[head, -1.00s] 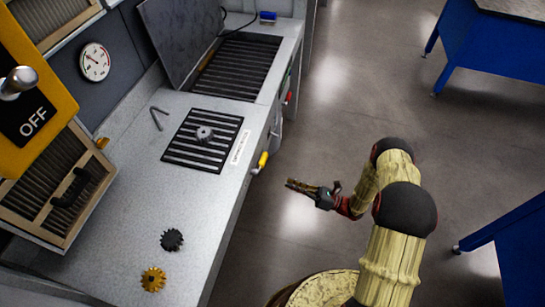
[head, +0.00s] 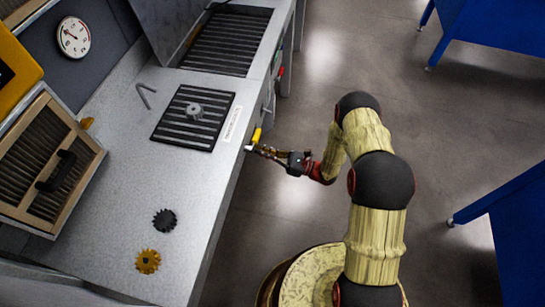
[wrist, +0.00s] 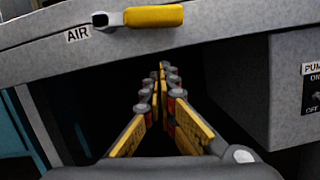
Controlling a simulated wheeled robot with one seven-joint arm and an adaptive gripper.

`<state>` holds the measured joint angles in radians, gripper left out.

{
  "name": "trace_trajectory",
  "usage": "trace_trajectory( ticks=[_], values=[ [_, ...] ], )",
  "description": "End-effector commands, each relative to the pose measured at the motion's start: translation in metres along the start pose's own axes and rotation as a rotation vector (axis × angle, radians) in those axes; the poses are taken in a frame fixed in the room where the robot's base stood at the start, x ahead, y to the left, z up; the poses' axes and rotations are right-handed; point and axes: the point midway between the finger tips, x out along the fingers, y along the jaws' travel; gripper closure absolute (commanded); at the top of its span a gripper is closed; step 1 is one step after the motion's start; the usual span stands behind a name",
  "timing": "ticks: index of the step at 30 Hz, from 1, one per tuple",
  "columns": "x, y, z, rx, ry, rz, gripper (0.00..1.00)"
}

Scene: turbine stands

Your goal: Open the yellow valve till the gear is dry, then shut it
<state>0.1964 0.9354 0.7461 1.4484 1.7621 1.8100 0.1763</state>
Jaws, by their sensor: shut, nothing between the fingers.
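The yellow valve (head: 256,135) is a lever on the bench's front edge. In the wrist view its yellow handle (wrist: 153,16) lies about level, pointing right from its pivot beside an AIR label. A small grey gear (head: 194,110) sits on the black slotted grate (head: 165,132); whether it is wet cannot be told. My gripper (head: 252,149) is shut and empty, its tips close to the valve at the bench edge. In the wrist view the closed fingertips (wrist: 162,68) are below the handle, apart from it in the picture.
A black gear (head: 164,220) and a brass gear (head: 148,261) lie on the bench (head: 115,200). A hex key (head: 146,95) lies behind the grate. A PUMP switch (wrist: 316,88) is at right in the wrist view. Blue tables (head: 500,215) stand right, with open floor between.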

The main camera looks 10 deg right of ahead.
Motion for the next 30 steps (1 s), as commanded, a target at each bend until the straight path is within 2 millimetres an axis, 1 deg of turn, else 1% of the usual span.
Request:
trace_trajectory(
  ticks=[1, 7, 12, 23, 30],
  values=[
    [0.001, -0.002, 0.009, -0.006, -0.002, -0.002, 1.00],
    [0.005, -0.002, 0.027, -0.003, -0.001, -0.002, 1.00],
    [0.006, -0.002, 0.032, -0.003, -0.001, -0.003, 1.00],
    [0.006, -0.002, 0.034, -0.003, -0.001, -0.003, 1.00],
    [0.011, -0.006, 0.054, -0.003, -0.001, -0.003, 1.00]
  ],
)
